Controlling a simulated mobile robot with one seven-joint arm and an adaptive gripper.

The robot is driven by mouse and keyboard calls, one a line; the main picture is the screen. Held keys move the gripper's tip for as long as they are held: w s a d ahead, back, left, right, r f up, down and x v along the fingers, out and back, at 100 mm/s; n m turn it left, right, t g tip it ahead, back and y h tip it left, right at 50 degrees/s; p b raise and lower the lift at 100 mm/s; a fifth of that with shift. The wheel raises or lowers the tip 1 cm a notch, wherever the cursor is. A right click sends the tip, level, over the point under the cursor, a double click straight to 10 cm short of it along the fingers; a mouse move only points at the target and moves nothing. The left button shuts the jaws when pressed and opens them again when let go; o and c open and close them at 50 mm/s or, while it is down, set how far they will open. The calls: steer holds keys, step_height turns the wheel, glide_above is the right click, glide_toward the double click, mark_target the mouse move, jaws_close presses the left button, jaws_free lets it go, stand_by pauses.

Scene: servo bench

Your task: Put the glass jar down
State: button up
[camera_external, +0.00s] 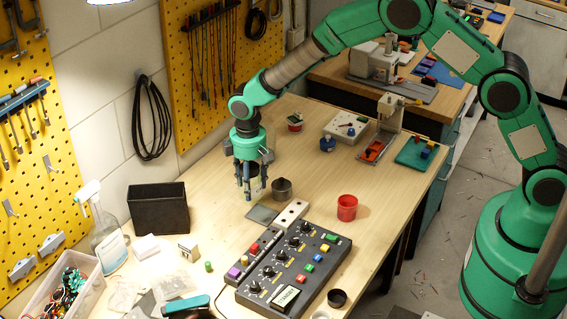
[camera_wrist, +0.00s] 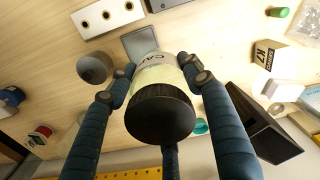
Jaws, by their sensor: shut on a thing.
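My gripper (camera_external: 250,190) is shut on the glass jar (camera_wrist: 160,112), with its dark fingers around the sides. The jar has a black ribbed lid and a pale label with partly hidden lettering. In the external view the jar (camera_external: 257,184) is mostly hidden by the fingers. It is over the wooden bench behind the control box; I cannot tell whether its base touches the bench. A flat grey square (camera_external: 262,214) lies just in front of the jar and also shows past its base in the wrist view (camera_wrist: 139,42).
A grey cup (camera_external: 282,189) stands close to the right of my gripper. A white block with holes (camera_external: 291,213) and the control box (camera_external: 295,265) lie in front. A black bin (camera_external: 159,208) stands left, a red cup (camera_external: 347,207) right. Bare wood lies behind the grey cup.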

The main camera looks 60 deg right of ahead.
steer(key=s+d+f+m+b, duration=0.1)
steer(key=s+d+b, duration=0.5)
steer(key=s+d, duration=1.15)
steer(key=s+d+f+b, duration=0.2)
steer(key=s+d, duration=0.3)
steer(key=s, duration=0.4)
steer(key=s+d+f+m+b, duration=0.1)
steer(key=s+d+b, duration=0.1)
steer(key=s+d, duration=0.4)
steer(key=s, duration=0.3)
steer(key=shift+d+f+b, duration=0.15)
steer(key=shift+f+b, duration=0.2)
steer(key=shift+f, duration=0.05)
steer(key=shift+w, duration=0.1)
steer(key=w+d, duration=0.1)
steer(key=w, duration=0.4)
steer(key=w+d+f, duration=0.1)
steer(key=w, duration=0.4)
steer(key=w+d+b, duration=0.1)
steer(key=w+d, duration=0.1)
steer(key=w, duration=0.3)
steer(key=shift+w+d+f, duration=0.1)
steer(key=shift+w+f, duration=0.15)
steer(key=shift+f+b, duration=0.3)
steer(key=shift+f, duration=1.45)
steer(key=shift+f, duration=0.1)
